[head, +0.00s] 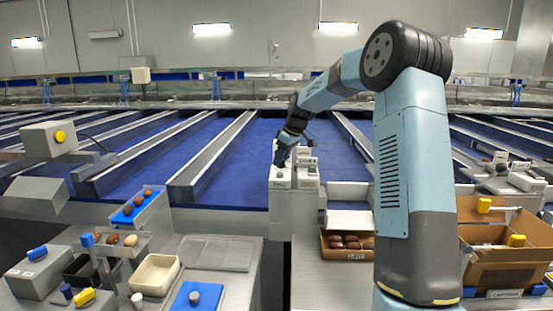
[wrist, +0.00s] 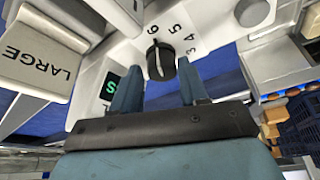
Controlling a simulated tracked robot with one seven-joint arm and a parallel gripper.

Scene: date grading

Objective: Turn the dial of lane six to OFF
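A black dial (wrist: 161,62) with a white pointer line sits on a white panel in the wrist view, with the printed numbers 3, 4, 5 and 6 around it. The pointer is toward the 6. No OFF mark is visible. My gripper (wrist: 159,72) is open, with one blue finger on each side of the dial in the picture. I cannot tell whether either finger touches it. In the head view my gripper (head: 283,158) is down at a white control box (head: 282,200), hiding part of its top. The lane number cannot be read.
A block labelled LARGE (wrist: 40,60) and a small green-lit display (wrist: 110,86) are left of the dial. A pale round knob (wrist: 252,12) is to the right. A second white box (head: 307,178) stands close beside my gripper. A carton of dates (head: 336,256) is below right.

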